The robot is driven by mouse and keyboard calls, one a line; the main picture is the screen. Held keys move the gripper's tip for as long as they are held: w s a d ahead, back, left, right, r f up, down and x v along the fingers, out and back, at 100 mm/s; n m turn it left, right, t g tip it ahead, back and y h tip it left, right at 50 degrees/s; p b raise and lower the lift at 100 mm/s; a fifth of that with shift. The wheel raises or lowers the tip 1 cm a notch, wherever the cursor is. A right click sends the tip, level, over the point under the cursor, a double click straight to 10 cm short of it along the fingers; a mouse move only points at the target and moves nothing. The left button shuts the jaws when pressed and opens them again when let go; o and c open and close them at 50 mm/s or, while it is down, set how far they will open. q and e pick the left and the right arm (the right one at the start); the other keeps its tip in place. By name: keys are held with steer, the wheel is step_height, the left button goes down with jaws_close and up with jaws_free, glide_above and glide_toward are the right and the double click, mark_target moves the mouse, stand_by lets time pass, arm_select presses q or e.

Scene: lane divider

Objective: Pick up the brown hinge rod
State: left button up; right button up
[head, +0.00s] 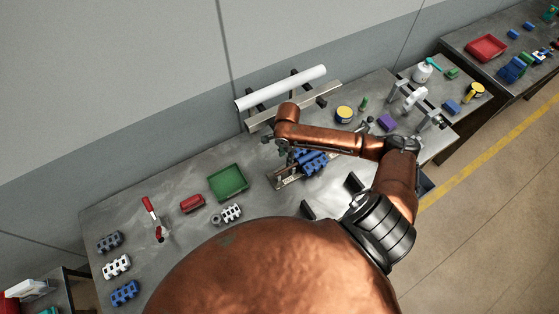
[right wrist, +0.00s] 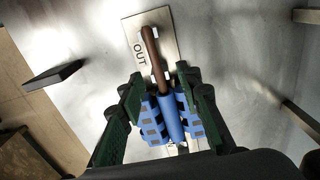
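The brown hinge rod (right wrist: 150,45) shows in the right wrist view. Its bent top end lies over a metal plate marked OUT (right wrist: 137,62), and its line runs down to a blue hinge (right wrist: 171,122). In the head view the blue hinge (head: 313,162) sits on a metal fixture (head: 287,179), and I cannot make out the rod there. My right gripper (right wrist: 158,78) is over the hinge, its two green-padded fingers apart on either side of the rod and hinge. I see a gap between the fingertips and the rod. My left gripper is not in view.
A green tray (head: 228,182), a red block (head: 191,203) and a white hinge (head: 231,212) lie left of the fixture. Black blocks (head: 354,182) stand in front of it. A white tube (head: 283,87) rests on a rack behind. Table space at left is partly clear.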

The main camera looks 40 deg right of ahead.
mark_target(287, 169)
step_height(287, 169, down, 6)
steer(key=shift+s+f+p, duration=0.1)
steer(key=shift+f+p, duration=0.1)
steer(key=shift+p, duration=0.3)
steer(key=shift+s+d+f, duration=0.1)
steer(key=shift+s+f, duration=0.05)
steer(key=shift+f, duration=0.15)
steer(key=shift+s, duration=0.35)
steer(key=shift+w+f, duration=0.1)
steer(key=shift+w, duration=0.15)
steer(key=shift+c, duration=1.4)
steer(key=shift+s, duration=0.1)
jaws_close()
